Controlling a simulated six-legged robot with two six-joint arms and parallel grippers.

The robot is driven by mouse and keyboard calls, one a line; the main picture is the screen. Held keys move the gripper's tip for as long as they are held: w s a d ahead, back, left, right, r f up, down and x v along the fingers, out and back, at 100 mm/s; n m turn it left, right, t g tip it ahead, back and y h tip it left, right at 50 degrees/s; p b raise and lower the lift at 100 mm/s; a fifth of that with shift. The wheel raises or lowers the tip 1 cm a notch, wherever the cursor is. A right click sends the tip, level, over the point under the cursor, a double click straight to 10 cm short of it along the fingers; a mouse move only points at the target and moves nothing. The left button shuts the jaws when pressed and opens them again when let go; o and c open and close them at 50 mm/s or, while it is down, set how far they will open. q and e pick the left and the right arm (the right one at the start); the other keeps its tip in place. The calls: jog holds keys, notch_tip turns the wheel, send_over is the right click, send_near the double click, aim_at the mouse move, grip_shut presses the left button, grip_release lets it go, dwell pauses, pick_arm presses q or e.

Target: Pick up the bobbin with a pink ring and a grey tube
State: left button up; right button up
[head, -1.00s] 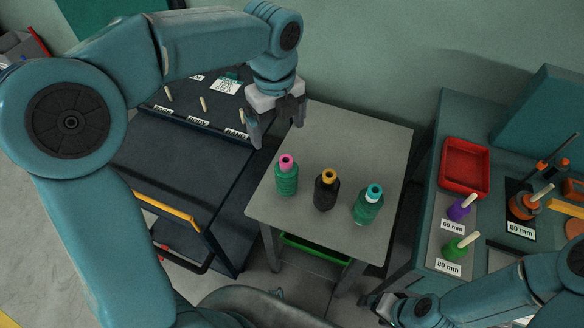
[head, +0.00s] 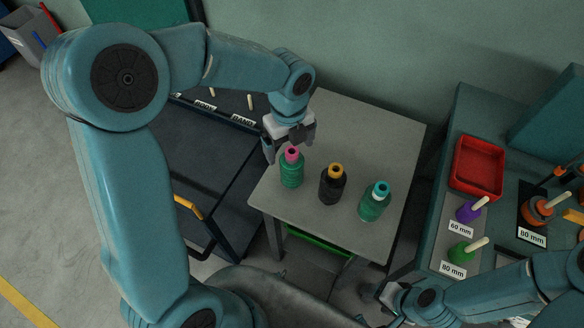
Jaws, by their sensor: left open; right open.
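The bobbin with a pink ring (head: 291,172) stands upright on the grey table, wound with green thread. The colour of its tube is too small to tell. My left gripper (head: 289,147) is open and empty, just above and behind the bobbin's top. Its fingers show to either side of the pink ring; I cannot tell whether they touch it. A black bobbin with an orange ring (head: 331,187) and a green bobbin with a cyan ring (head: 373,204) stand upright to the right. My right gripper (head: 383,306) is open at the bottom, low in front of the table.
The grey table (head: 360,125) is clear behind the bobbins. A dark cart (head: 205,165) with labelled pegs stands to the left. On the right, a bench holds a red tray (head: 478,166), a purple spool (head: 467,212) and a green spool (head: 461,252) by size labels.

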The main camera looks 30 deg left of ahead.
aim_at(291, 154)
pick_arm(q)
jog(key=shift+w+f, duration=0.15)
jog(key=shift+f, duration=1.05)
jog(key=shift+w+f, duration=0.15)
jog(key=shift+f, duration=1)
jog(key=c, duration=1.6)
jog(key=shift+w+r, duration=0.1)
